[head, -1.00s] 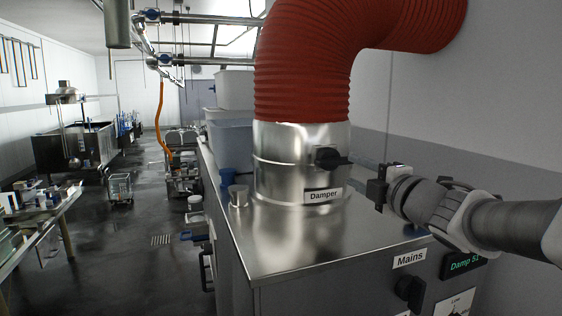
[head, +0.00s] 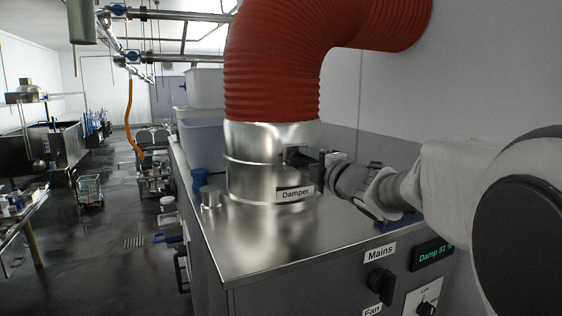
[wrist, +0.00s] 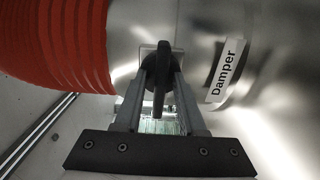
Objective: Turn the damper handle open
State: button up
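The black damper handle (head: 302,157) is on the side of the shiny metal duct collar (head: 262,150), above the "Damper" label (head: 295,194). My gripper (head: 320,170) has come in from the right and is at the handle. In the wrist view the handle (wrist: 160,78) lies lengthwise between the two grey fingers of my gripper (wrist: 162,72). A finger is on each side of it, with narrow gaps showing beside the lever, so the fingers look open around it. In the head view my gripper partly hides the handle's outer end.
A red ribbed hose (head: 270,70) rises from the collar and bends right. The steel cabinet top (head: 250,250) lies below. A "Mains" knob (head: 380,284) and a green "Damp 51" display (head: 434,254) are on the cabinet front. A small metal cylinder (head: 210,197) stands left of the collar.

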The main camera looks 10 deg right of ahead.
grip_shut()
jog(key=shift+m, duration=0.3)
jog(key=m+p, duration=0.1)
jog(key=m, duration=0.2)
jog(key=shift+m, duration=0.4)
jog(key=m+p, duration=0.2)
jog(key=m, duration=0.2)
jog(key=shift+r+m, duration=0.1)
jog(key=shift+m, duration=0.2)
jog(key=m+p, duration=0.2)
jog(key=m, duration=0.2)
jog(key=shift+m+p, duration=1.05)
jog(key=shift+m, duration=1.35)
jog(key=shift+o, duration=1)
grip_release()
